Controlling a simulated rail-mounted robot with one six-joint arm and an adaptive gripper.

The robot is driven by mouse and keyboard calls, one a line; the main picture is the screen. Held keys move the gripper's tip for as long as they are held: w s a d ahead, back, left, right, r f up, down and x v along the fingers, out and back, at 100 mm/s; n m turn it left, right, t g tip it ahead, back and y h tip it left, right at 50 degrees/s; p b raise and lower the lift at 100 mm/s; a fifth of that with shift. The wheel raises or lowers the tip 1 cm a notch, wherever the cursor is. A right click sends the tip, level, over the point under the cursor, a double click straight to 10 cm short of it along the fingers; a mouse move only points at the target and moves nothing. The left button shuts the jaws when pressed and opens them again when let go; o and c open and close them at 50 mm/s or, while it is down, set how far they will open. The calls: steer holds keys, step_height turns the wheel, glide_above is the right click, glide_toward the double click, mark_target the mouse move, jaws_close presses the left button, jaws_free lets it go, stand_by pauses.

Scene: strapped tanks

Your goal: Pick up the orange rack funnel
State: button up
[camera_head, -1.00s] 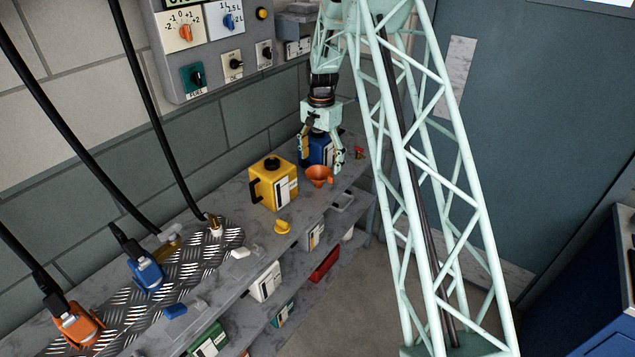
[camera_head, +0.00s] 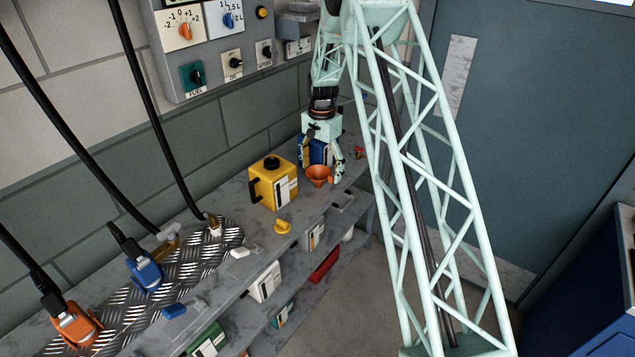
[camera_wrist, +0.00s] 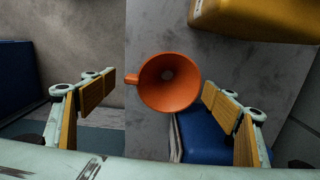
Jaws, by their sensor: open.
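The orange funnel (camera_head: 319,175) stands on the grey bench top in front of the blue can, to the right of the yellow can. In the wrist view the funnel (camera_wrist: 168,82) shows its wide mouth, with a small tab at its left. My gripper (camera_head: 322,168) is right at the funnel, pointing down. In the wrist view my gripper (camera_wrist: 160,98) is open, one finger pad left of the funnel and one right of it. The right pad appears close to the rim; whether it touches, I cannot tell. Nothing is held.
The yellow can (camera_head: 273,184) stands left of the funnel. The blue can (camera_wrist: 205,137) is close beside the right finger in the wrist view. The bench edge runs just left of the funnel there. A yellow cap (camera_head: 282,227) lies nearer.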

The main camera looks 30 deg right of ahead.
steer(key=shift+f, duration=0.5)
steer(key=shift+c, duration=0.2)
steer(key=c, duration=0.9)
steer(key=shift+r, duration=0.1)
steer(key=shift+r+p, duration=0.3)
steer(key=shift+r, duration=1.3)
steer(key=shift+s+r, duration=0.1)
steer(key=shift+s, duration=0.1)
steer(key=s+a, duration=0.1)
steer(key=s, duration=0.4)
steer(key=s+a+r, duration=0.1)
steer(key=s+a, duration=0.1)
steer(key=s, duration=0.3)
steer(key=s+a+p, duration=0.1)
steer(key=s, duration=0.4)
steer(key=shift+a+r, duration=0.2)
steer(key=shift+a, duration=0.05)
